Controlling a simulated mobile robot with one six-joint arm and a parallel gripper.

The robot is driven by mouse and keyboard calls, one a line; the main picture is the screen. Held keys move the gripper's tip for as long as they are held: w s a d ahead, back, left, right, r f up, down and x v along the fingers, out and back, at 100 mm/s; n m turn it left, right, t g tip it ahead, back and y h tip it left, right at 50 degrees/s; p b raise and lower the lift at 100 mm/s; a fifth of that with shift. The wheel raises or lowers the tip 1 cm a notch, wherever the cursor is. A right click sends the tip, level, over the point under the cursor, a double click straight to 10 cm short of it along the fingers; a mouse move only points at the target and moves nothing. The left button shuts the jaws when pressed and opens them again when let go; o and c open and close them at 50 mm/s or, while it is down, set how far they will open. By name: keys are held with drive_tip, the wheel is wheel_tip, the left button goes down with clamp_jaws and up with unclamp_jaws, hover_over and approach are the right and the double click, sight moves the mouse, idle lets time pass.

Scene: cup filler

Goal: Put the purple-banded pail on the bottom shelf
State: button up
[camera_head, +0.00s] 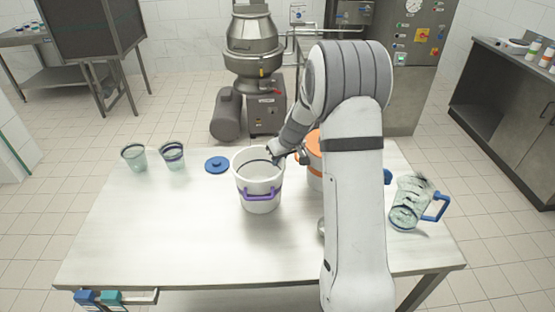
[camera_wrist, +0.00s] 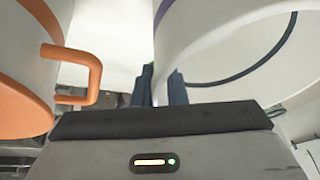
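The purple-banded pail (camera_head: 259,190) is white with a purple handle and stands upright on the table, left of my arm. My gripper (camera_head: 275,158) is at its right rim. The arm hides part of the contact. No shelf is clearly identifiable as the bottom shelf; a low shelf (camera_head: 60,80) shows under the back-left table.
An orange-banded pail (camera_head: 314,160) stands close right of the purple-banded one, its handle (camera_wrist: 92,75) near my gripper. Two glass cups (camera_head: 172,156) and a blue lid (camera_head: 217,165) are left. A blue-handled jug (camera_head: 411,203) is right. The table's (camera_head: 160,235) front left is clear.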

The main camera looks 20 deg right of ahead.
drive_tip(key=shift+o, duration=1.3)
drive_tip(key=shift+r, duration=0.1)
drive_tip(key=shift+r+p, duration=0.25)
drive_tip(key=shift+p, duration=0.1)
drive_tip(key=b+v, duration=0.2)
drive_tip(key=v, duration=0.9)
drive_tip(key=s+a+r+m, duration=0.1)
drive_tip(key=s+a, duration=0.1)
drive_tip(key=s, duration=0.8)
drive_tip(key=s+a+r+m+h, duration=0.1)
drive_tip(key=s+a+r, duration=0.1)
drive_tip(key=s, duration=0.8)
drive_tip(key=s+a+r+m+h, duration=0.1)
drive_tip(key=s+a, duration=0.1)
drive_tip(key=s, duration=0.8)
drive_tip(key=shift+s+a+r+g, duration=0.25)
drive_tip(key=shift+a+r+g, duration=0.05)
drive_tip(key=shift+r, duration=0.1)
drive_tip(key=shift+o, duration=1.2)
drive_tip(key=shift+s+f+m, duration=0.2)
drive_tip(key=shift+s+m, duration=0.1)
drive_tip(key=shift+s, duration=0.2)
